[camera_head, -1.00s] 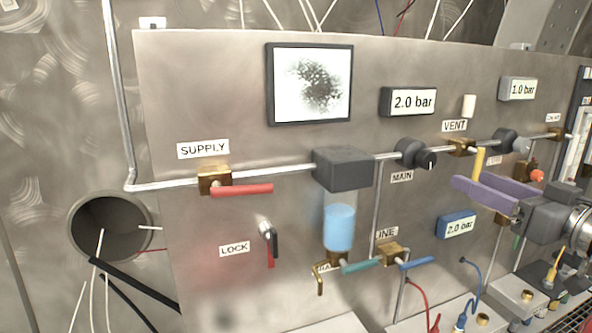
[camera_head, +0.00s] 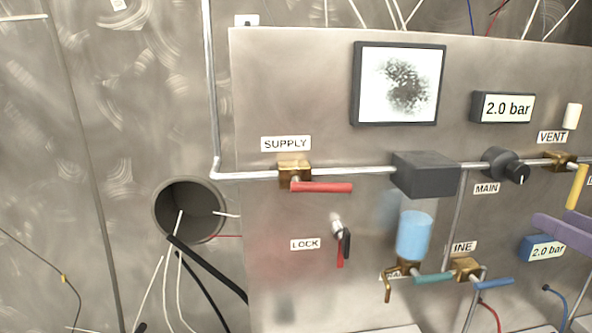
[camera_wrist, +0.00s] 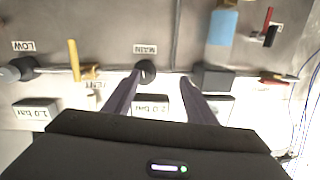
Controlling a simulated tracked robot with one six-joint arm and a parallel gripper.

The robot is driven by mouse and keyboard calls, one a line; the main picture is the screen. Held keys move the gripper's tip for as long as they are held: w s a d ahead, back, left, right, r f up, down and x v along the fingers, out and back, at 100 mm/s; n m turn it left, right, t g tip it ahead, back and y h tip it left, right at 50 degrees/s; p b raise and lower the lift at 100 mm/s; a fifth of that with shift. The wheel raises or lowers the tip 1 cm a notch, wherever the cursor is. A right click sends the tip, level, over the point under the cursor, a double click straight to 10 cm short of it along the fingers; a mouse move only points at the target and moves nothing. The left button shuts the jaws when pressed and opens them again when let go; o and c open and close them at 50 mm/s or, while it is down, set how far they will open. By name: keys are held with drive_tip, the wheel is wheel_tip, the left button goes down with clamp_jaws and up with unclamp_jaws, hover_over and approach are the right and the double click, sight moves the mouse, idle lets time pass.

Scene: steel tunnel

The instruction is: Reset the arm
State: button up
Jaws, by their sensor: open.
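My gripper (camera_head: 552,218) shows only in part at the right edge of the head view, as purple fingers in front of the panel. In the wrist view, which is upside down, my gripper (camera_wrist: 161,77) has its two fingers spread with nothing between them. The fingers point toward the panel around the black MAIN knob (camera_wrist: 146,70), but I cannot tell how far away they are. The knob (camera_head: 506,166) is also seen in the head view, left of the fingers. The rest of my arm is outside the head view.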

drive_tip(key=w+a+f+n+g+y, duration=0.2)
drive_tip(key=a+f+n+g+y, duration=0.45)
drive_tip(key=a+f, duration=1.1)
drive_tip(key=s+a+f+n+g+h, duration=0.1)
drive_tip(key=s+a+f+g+h, duration=0.1)
drive_tip(key=s+a+f+g, duration=1.1)
drive_tip(key=w+d+r+m+t+h, duration=0.1)
drive_tip(key=w+r+m+t+h, duration=0.5)
drive_tip(key=w+m+t, duration=0.2)
drive_tip(key=shift+d+h, duration=0.15)
drive_tip(key=shift+h, duration=0.1)
idle(1.6)
